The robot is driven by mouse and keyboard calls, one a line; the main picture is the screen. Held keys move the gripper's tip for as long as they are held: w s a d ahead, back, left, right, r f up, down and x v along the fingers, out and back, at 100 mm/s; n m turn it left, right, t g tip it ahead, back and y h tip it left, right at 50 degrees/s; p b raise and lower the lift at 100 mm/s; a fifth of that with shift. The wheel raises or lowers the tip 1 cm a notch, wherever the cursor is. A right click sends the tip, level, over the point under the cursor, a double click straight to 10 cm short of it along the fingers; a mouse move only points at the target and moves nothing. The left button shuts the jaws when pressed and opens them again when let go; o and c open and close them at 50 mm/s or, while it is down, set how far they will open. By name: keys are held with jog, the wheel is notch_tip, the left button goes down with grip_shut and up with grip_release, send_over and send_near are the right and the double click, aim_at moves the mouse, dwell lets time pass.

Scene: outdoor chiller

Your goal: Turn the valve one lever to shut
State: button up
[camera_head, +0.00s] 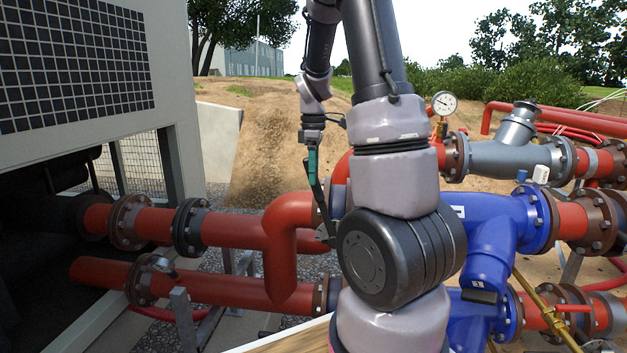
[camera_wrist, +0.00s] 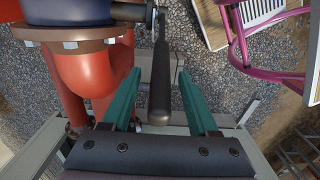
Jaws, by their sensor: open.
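The valve lever (camera_wrist: 160,75) is a dark bar with a rounded end. In the wrist view it runs down from the top edge into the gap between my gripper's fingers. My gripper (camera_wrist: 158,88) is open, with one green finger on each side of the lever and visible gaps to both. In the head view my gripper (camera_head: 314,168) hangs beside the red pipe, left of the blue valve body (camera_head: 490,225).
Red flanged pipes (camera_head: 240,228) run left into the chiller unit (camera_head: 85,70). A red pipe bend (camera_wrist: 85,75) lies close to the left finger. A pressure gauge (camera_head: 444,103) and a grey strainer (camera_head: 500,155) stand at right. A magenta frame (camera_wrist: 240,40) is at the wrist view's upper right.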

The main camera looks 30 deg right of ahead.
aim_at(322, 204)
jog(key=shift+f, duration=1.15)
grip_shut()
dwell(0.6)
